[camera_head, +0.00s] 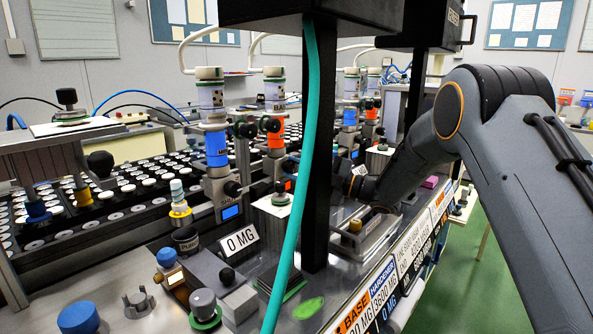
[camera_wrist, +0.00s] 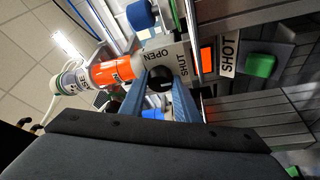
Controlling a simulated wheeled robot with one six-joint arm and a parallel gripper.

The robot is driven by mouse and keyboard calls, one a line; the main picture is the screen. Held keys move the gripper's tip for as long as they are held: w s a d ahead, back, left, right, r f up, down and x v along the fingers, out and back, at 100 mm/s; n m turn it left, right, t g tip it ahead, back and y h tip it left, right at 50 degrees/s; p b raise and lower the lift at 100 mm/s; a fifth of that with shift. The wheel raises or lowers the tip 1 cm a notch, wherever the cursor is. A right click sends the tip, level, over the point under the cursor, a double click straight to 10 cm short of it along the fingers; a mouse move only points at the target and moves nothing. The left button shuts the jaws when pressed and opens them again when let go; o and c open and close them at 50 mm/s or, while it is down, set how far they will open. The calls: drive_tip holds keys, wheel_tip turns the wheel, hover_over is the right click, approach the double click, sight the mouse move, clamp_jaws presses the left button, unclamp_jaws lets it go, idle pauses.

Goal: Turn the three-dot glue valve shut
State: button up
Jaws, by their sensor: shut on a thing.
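My gripper (camera_wrist: 161,80) has its two blue-grey fingers closed on the dark round knob (camera_wrist: 160,86) of a glue valve. The grey valve block (camera_wrist: 178,60) around the knob carries the words OPEN and SHUT. An orange-banded cartridge (camera_wrist: 112,73) joins this block. A blue part (camera_wrist: 140,14) shows above it. The knob's pointing direction is not clear, and no three-dot mark is readable in the wrist view. In the head view, my arm reaches in from the right, and the black post hides the gripper. A near blue-banded cartridge (camera_head: 216,148) and orange-banded cartridge (camera_head: 275,137) stand left of the post.
An orange display (camera_wrist: 207,60), a SHOT label (camera_wrist: 229,56) and a green button (camera_wrist: 261,65) lie right of the valve. In the head view, a teal hose (camera_head: 304,150) hangs before the black post (camera_head: 322,130).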

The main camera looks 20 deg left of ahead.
drive_tip(key=o, duration=1)
drive_tip(key=shift+o, duration=0.2)
drive_tip(key=shift+d, duration=0.1)
drive_tip(key=d+f+b, duration=0.1)
drive_tip(key=d, duration=0.6)
drive_tip(key=shift+d+f+b, duration=0.2)
drive_tip(key=shift+d+b, duration=0.05)
drive_tip(key=shift+b, duration=0.05)
drive_tip(key=shift+s, duration=0.1)
